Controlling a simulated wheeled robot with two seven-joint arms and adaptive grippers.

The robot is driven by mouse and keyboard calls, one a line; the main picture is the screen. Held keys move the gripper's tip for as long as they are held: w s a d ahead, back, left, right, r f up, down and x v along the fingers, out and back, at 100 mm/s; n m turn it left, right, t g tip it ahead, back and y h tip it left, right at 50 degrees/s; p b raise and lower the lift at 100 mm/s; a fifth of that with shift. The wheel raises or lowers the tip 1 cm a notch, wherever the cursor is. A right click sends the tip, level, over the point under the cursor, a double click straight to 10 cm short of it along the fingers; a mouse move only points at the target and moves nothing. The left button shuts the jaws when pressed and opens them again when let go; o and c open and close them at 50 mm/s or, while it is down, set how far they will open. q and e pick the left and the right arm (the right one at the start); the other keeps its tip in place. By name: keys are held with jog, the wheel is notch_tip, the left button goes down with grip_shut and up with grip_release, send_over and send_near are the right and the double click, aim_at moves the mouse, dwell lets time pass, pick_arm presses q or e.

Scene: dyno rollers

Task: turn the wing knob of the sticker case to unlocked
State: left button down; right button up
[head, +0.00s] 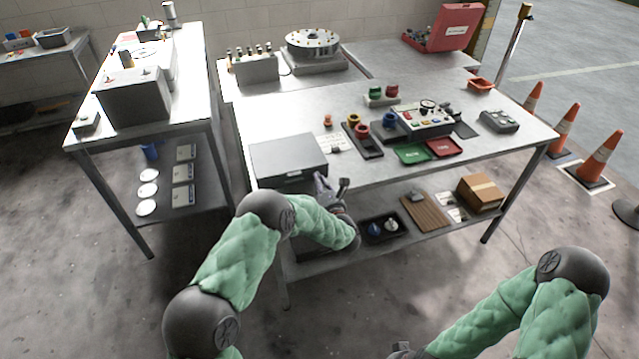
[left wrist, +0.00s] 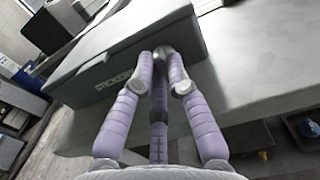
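The sticker case is a grey box (head: 288,156) at the front left corner of the middle table. A small rounded metal wing knob (left wrist: 164,53) shows at that front, partly hidden by fingers. My left gripper (head: 332,186) is at the case's front; in the left wrist view its lilac fingers (left wrist: 161,66) converge on the knob from both sides. Whether they press on it I cannot tell. The knob's angle is not clear. Only a dark piece of my right gripper (head: 402,350) shows at the bottom edge.
Red and green trays (head: 446,147), a control box (head: 424,118) and colored parts stand right of the case. The lower shelf holds a black tray (head: 384,229) and a cardboard box (head: 480,192). Orange cones (head: 601,155) stand at the right.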

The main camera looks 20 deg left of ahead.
pick_arm(q)
jog(key=shift+m, duration=0.4)
jog(key=m, duration=0.4)
jog(key=shift+d, duration=0.1)
jog(key=m+p, duration=0.1)
jog(key=m, duration=0.4)
jog(key=shift+w+d+r, duration=0.1)
jog(key=m+p, duration=0.1)
jog(key=m, duration=0.3)
jog(key=shift+m, duration=0.4)
jog(key=shift+d+m+p, duration=0.15)
jog(key=shift+m+p, duration=0.45)
jog(key=shift+m, duration=1)
jog(key=c, duration=1.5)
grip_release()
